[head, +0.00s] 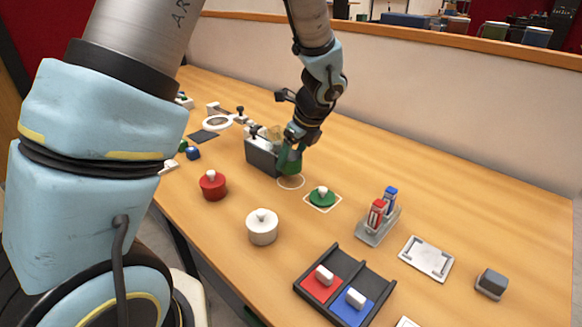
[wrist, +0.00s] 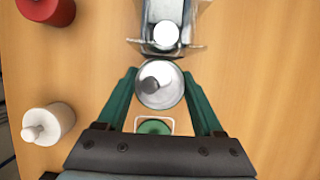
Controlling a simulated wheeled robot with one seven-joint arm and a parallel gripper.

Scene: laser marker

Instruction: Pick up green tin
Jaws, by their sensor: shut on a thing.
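My gripper (head: 291,150) has green fingers and points down just right of a dark grey box. In the wrist view its fingers (wrist: 160,80) close on both sides of a round tin (wrist: 168,98), seen from above with a silver inside and a dark grey spot in it. In the head view the green tin (head: 291,166) is partly hidden by the fingers and hard to tell from them. It is above or beside a white circle outline (head: 291,182). A green lid with a white knob (head: 322,198) lies on a white-outlined square.
The dark grey box (head: 261,158) stands close to the gripper. A red tin (head: 212,187) and a white tin (head: 262,229) stand at the front left. A divided tray (head: 337,255), a rack (head: 378,226) and a white plate (head: 426,261) lie to the right.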

